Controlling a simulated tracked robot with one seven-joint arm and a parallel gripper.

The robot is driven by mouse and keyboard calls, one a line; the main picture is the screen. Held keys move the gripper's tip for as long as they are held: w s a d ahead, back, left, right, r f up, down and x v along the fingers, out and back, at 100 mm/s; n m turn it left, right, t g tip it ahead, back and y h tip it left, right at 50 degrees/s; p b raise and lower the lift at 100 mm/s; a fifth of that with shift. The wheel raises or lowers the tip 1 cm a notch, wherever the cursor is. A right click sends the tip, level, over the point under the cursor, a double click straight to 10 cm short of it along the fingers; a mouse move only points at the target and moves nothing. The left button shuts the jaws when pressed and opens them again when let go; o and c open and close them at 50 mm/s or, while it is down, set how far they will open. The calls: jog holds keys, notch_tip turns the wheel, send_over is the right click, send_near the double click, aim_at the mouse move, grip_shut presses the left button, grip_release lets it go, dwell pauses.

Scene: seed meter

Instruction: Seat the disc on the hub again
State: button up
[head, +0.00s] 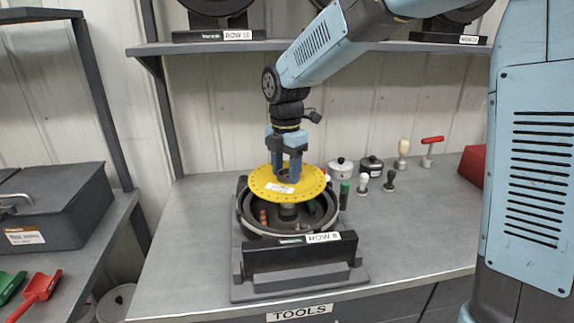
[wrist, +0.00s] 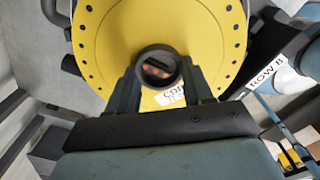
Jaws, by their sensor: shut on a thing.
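The yellow disc (head: 264,187), with small holes around its rim and a white label, is held level above the open seed meter housing (head: 243,219). My gripper (head: 286,176) is shut on the raised collar at the disc's centre. In the wrist view my gripper's fingers (wrist: 160,88) stand either side of the dark round collar, and the yellow disc (wrist: 115,45) fills the upper middle. The hub (head: 288,211) shows below the disc inside the housing, with a gap between them. The hub's top is partly hidden by the disc.
The housing sits on a grey stand labelled ROW 8 (head: 323,238) on the workbench (head: 410,225). Small pots (head: 341,168) and several handled tools stand behind and right. A shelf (head: 330,46) runs above.

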aim_at(287, 181)
jog(key=shift+f, duration=2)
jog(key=shift+w+d, duration=0.1)
jog(key=shift+f, duration=2.45)
dwell(3.4)
